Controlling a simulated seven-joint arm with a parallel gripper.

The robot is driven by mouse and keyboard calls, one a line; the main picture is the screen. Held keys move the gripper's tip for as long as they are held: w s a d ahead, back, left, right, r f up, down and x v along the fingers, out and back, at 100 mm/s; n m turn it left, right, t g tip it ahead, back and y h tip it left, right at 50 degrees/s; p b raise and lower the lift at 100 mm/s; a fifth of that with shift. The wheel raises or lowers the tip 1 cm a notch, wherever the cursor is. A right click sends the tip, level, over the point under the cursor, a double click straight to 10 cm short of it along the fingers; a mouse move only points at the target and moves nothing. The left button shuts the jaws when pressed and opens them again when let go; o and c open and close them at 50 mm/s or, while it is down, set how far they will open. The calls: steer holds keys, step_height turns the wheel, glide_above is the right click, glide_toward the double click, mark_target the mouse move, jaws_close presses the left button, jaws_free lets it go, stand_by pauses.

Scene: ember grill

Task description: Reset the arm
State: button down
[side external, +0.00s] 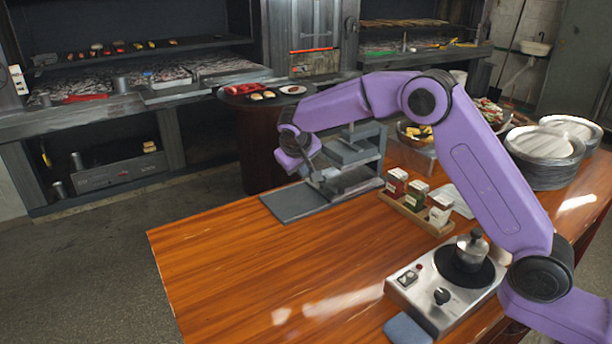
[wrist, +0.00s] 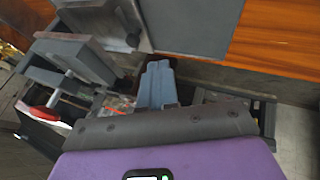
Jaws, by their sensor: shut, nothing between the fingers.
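My purple arm reaches from the lower right over the wooden table, and my gripper (side external: 318,174) points down beside a grey metal stand. In the wrist view my gripper (wrist: 157,84) shows as narrow blue-grey fingers, together and with nothing between them. The grey stand (side external: 362,182) has stacked shelves and a flat grey plate (side external: 292,204) at its left, by the table's far edge. The wrist view shows the plate (wrist: 205,28) at the top. The fingertips are small in the side view, and I cannot tell whether they touch the stand.
A wooden caddy (side external: 412,212) with several small boxes stands right of the stand. A hot plate (side external: 450,282) with a metal pot (side external: 472,248) is nearer. Stacked plates (side external: 545,160) are at the right. The table (side external: 255,265) is clear at its near left.

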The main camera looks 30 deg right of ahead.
steer(key=s+a+r+n+g+y, duration=0.1)
steer(key=s+a+r+n+y, duration=0.2)
steer(key=s, duration=0.8)
steer(key=s+d+n+g, duration=0.1)
steer(key=s+d+n, duration=0.2)
steer(key=s, duration=0.9)
steer(key=s+d+f+n+g+y, duration=0.1)
steer(key=s+d+n, duration=0.2)
steer(key=s, duration=1)
steer(key=s+d+f+n+g+y, duration=0.1)
steer(key=s+d+n+g, duration=0.1)
steer(key=s, duration=1)
steer(key=shift+s+d+n, duration=0.25)
steer(key=shift+d+n, duration=0.15)
steer(key=shift+d, duration=0.5)
